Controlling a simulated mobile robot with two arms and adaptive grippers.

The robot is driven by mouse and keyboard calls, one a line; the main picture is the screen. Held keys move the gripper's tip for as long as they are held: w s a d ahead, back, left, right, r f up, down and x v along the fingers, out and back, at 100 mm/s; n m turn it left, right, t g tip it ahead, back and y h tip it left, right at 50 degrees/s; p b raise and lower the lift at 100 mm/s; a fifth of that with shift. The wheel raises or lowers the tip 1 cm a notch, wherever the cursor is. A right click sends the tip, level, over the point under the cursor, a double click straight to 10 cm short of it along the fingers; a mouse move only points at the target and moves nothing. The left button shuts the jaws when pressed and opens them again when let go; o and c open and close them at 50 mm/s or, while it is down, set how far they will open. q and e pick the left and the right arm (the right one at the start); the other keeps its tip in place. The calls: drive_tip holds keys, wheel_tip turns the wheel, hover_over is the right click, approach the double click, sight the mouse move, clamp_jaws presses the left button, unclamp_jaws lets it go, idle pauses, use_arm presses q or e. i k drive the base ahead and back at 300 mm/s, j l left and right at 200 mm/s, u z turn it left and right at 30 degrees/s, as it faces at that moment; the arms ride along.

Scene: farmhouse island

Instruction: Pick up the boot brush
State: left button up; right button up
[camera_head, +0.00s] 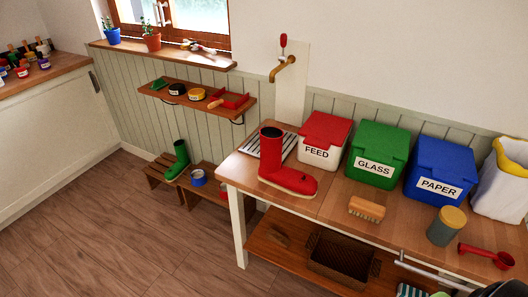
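The boot brush (367,208) is a small wooden block with pale bristles. It lies on the wooden bench top (335,208), in front of the green GLASS bin and right of the red boot (284,178). Nothing touches the brush and its near side is clear. No fingertips of my left or right gripper show in the head view. A dark shape cut off at the bottom right corner is too partial to identify.
Red FEED (324,141), green GLASS (378,154) and blue PAPER (440,172) bins stand along the back.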

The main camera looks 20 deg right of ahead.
sight(371, 211)
drive_tip(key=z, duration=1.65)
